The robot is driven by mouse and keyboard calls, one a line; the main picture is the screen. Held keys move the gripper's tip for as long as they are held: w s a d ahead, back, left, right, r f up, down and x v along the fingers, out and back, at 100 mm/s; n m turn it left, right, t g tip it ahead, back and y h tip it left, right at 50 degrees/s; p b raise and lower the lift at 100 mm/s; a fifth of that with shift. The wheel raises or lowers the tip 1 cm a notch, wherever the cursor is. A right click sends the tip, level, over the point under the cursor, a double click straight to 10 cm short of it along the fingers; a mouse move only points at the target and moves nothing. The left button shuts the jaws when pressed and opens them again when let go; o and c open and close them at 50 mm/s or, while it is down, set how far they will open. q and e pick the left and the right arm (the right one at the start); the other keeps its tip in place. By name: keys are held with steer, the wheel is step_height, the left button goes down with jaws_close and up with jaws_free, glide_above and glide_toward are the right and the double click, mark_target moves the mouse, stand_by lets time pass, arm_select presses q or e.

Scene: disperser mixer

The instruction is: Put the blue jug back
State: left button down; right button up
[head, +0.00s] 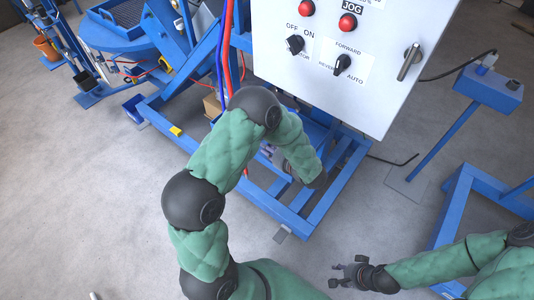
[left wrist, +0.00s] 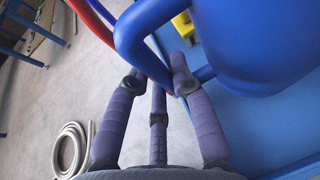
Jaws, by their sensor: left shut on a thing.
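The blue jug (left wrist: 255,45) fills the upper right of the left wrist view, and its looped handle (left wrist: 136,40) reaches left from its body. My left gripper (left wrist: 156,72) is shut on the jug's handle, with its purple-grey fingers around the lower part of the loop. In the head view my green left arm reaches in beneath the control box, and I cannot make out the jug there. My right gripper (head: 342,275) is low in the head view, open and empty above the floor, well apart from the jug.
A white control box (head: 345,100) with red buttons and knobs hangs over the blue machine frame (head: 335,190). A blue pedestal (head: 485,88) stands at the right. A flat blue surface (left wrist: 245,125) lies below the jug. A pale coiled hose (left wrist: 70,150) lies on the floor.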

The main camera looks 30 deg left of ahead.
arm_select(q)
steer(key=shift+f+b, duration=0.5)
steer(key=shift+f, duration=0.75)
steer(key=shift+f+b, duration=0.35)
steer(key=shift+f, duration=0.05)
steer(key=shift+f, duration=0.15)
steer(key=c, duration=1.1)
jaws_free()
steer(key=shift+r, duration=0.2)
